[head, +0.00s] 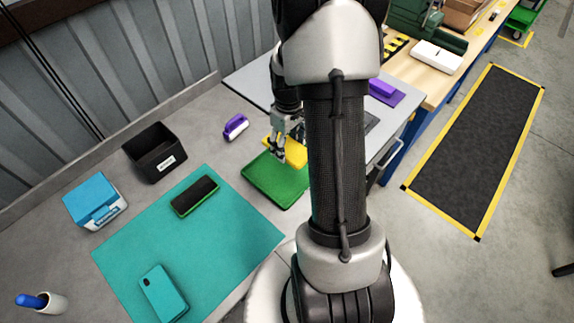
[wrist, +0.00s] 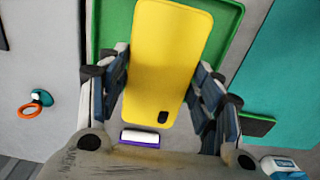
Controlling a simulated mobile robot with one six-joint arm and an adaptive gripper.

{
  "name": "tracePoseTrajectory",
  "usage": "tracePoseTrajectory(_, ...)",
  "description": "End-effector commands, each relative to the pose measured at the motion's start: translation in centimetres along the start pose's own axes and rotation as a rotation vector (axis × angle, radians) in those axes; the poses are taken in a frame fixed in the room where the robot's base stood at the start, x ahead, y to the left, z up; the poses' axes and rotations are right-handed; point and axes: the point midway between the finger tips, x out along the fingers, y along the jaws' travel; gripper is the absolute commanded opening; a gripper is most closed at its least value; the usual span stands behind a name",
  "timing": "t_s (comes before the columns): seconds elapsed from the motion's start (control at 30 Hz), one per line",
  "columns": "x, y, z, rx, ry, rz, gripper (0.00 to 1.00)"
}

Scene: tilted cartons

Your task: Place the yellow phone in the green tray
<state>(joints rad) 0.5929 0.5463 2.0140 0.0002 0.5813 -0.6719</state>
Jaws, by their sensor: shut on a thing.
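The yellow phone (wrist: 165,55) is between the fingers of my gripper (wrist: 163,85) in the wrist view, with its back and dark camera patch facing the camera. In the head view the yellow phone (head: 293,152) shows beside my gripper (head: 280,155), partly hidden by my arm. My gripper is shut on the phone. The green tray (head: 268,187) lies flat just below and in front of the phone. Its rim also shows behind the phone in the wrist view (wrist: 232,12). I cannot tell whether the phone touches the tray.
A teal mat (head: 215,258) left of the tray holds a dark phone with a green edge (head: 194,196) and a teal phone (head: 163,293). A black bin (head: 154,153), a blue-and-white box (head: 95,201) and a purple-and-white object (head: 236,127) stand around it.

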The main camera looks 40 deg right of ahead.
Motion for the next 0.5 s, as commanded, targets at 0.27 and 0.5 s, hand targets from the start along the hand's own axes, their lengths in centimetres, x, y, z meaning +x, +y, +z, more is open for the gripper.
tracePoseTrajectory(0.27, 5.5, 0.0, 0.0, 0.0, -0.001, -0.001, 0.26)
tracePoseTrajectory(0.5, 7.3, -0.1, 0.0, 0.0, -0.001, -0.001, 0.26)
